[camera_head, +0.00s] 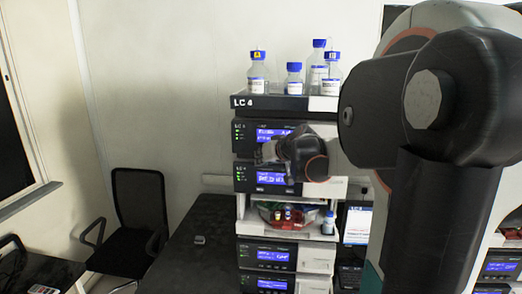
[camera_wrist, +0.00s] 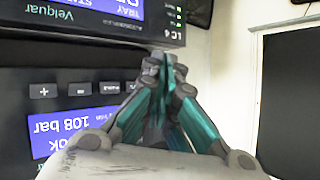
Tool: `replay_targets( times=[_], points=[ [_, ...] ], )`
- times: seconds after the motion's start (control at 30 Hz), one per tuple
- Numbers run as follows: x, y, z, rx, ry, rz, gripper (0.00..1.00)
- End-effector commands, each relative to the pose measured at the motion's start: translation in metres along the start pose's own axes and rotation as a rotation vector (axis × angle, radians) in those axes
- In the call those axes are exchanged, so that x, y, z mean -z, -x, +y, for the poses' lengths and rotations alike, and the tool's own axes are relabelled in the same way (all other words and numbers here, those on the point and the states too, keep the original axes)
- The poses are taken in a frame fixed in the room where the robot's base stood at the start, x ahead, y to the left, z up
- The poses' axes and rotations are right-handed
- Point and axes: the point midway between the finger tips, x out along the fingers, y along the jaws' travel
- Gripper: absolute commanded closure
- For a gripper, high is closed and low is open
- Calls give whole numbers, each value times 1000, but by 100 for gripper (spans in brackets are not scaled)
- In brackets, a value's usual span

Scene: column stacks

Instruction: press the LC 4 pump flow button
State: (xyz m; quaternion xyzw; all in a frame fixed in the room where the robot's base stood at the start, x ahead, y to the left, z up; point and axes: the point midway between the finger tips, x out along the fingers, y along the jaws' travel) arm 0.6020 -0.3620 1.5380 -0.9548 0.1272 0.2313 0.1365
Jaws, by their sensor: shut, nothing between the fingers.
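The LC 4 stack (camera_head: 243,102) stands on the dark bench in the head view, with its name on the top tray. My gripper (camera_head: 268,152) is shut and empty, in front of the upper modules. In the wrist view, which shows the panels upside down, my closed fingertips (camera_wrist: 163,68) are at the right end of a row of dark buttons, beside a plus button (camera_wrist: 43,91) and others. A blue display (camera_wrist: 72,128) reading 108 bar lies beneath the row. The fingers hide part of the row. I cannot tell which button is pump flow, or whether the tips touch the panel.
Several blue-capped bottles (camera_head: 293,79) stand on the top tray. Lower modules (camera_head: 267,256) and an open shelf with small vials are below my gripper. A black chair (camera_head: 135,225) stands at left. Another instrument stack (camera_head: 500,264) is at right, partly behind my arm.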

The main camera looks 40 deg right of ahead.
Motion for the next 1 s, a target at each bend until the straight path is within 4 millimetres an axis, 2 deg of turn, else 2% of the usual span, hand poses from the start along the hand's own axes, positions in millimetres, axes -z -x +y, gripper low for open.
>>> replay_targets(
  times=[0.4,1.0],
  points=[
    [-17,23,-17,0,0,0,100],
    [-18,24,-17,0,0,0,100]
  ],
)
